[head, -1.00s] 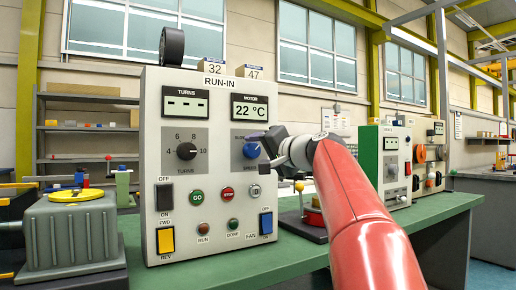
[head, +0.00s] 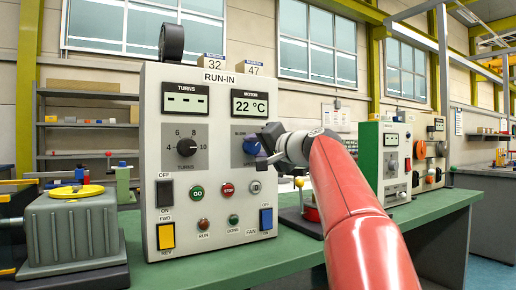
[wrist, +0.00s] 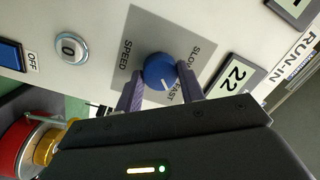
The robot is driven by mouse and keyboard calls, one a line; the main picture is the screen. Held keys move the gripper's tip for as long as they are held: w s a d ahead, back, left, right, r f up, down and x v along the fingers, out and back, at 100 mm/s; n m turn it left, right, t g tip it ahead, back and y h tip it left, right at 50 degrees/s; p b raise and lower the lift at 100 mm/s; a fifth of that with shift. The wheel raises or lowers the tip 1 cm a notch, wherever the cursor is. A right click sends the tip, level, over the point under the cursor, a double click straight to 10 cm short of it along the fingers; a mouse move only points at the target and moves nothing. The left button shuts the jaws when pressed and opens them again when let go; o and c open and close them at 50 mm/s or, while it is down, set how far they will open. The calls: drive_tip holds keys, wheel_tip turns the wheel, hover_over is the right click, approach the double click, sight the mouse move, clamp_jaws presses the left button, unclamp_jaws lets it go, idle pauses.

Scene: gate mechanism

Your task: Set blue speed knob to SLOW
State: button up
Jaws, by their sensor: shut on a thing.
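The blue speed knob (head: 251,146) is on the front of the RUN-IN panel, under the MOTOR display, and is partly covered by my gripper (head: 261,148) in the head view. In the wrist view the knob (wrist: 157,70) sits between the two purple-grey fingers of my gripper (wrist: 160,83), which are shut on its sides. The knob's white mark points toward the FAST label (wrist: 179,96). The SLOW label (wrist: 193,56) is on the same grey plate.
The panel (head: 215,215) also carries a black TURNS knob (head: 186,147), a green GO button (head: 197,192), a red STOP button (head: 228,189) and several switches. It stands on a green bench (head: 300,250). A grey gearbox (head: 72,235) stands at left.

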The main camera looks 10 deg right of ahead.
drive_tip(key=n, duration=0.4)
drive_tip(key=n+h+b, duration=0.1)
drive_tip(key=n, duration=0.3)
drive_tip(key=shift+r+g, duration=0.1)
drive_tip(key=shift+g, duration=0.3)
drive_tip(key=n, duration=0.4)
drive_tip(key=shift+h, duration=0.3)
drive_tip(key=n+b, duration=0.1)
drive_tip(key=n, duration=0.3)
drive_tip(key=shift+a+h, duration=0.15)
drive_tip(key=shift+h, duration=0.25)
drive_tip(key=shift+r+n, duration=0.1)
drive_tip(key=shift+n, duration=0.2)
drive_tip(key=o, duration=1)
drive_tip(key=shift+c, duration=0.2)
drive_tip(key=shift+s, duration=0.1)
